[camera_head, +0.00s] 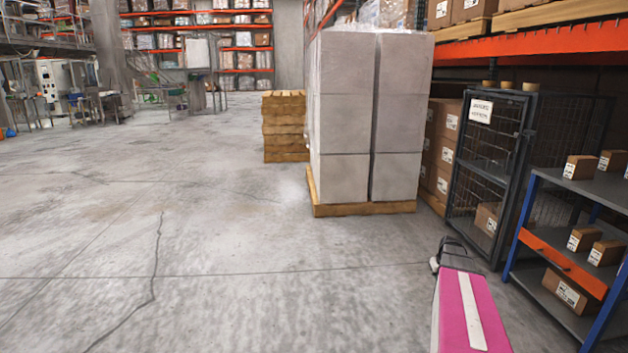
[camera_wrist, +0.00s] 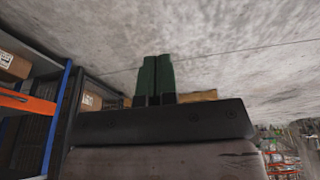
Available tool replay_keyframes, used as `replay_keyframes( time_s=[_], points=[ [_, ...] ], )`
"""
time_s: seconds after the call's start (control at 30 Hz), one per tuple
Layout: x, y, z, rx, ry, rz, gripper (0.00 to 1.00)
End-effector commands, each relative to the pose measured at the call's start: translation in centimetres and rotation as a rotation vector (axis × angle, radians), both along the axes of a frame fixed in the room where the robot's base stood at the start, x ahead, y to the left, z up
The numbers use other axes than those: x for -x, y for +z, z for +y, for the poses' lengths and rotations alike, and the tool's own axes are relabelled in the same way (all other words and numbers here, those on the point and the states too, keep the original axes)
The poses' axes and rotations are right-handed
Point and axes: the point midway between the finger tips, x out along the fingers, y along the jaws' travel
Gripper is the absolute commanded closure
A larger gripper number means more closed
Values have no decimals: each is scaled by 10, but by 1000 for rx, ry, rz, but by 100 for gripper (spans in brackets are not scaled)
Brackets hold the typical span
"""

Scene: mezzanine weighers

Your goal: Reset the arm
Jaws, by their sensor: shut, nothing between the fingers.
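My gripper (camera_wrist: 155,60) shows in the wrist view as two green fingers side by side, pressed together with nothing between them. Its dark body lies across the lower middle of that view. The fingers stand out against the bare concrete floor and touch nothing that I can see.
A blue-framed shelf (camera_head: 563,252) with small boxes and a dark mesh cage (camera_head: 487,165) stand close at right. Wrapped blocks (camera_head: 345,110) on a pallet (camera_head: 365,209) and a stack of pallets (camera_head: 284,128) stand ahead. The floor (camera_head: 150,260) at left is clear.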

Motion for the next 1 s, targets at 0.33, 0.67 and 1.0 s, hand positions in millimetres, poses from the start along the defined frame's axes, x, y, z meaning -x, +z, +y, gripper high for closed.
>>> replay_keyframes(
  time_s=[0.33, 0.67, 1.0],
  points=[
    [74, 12, 178, -33, 12, 119, 100],
    [156, 25, 290, -23, 5, 219, 100],
    [180, 29, 315, -13, -3, 247, 100]
  ],
)
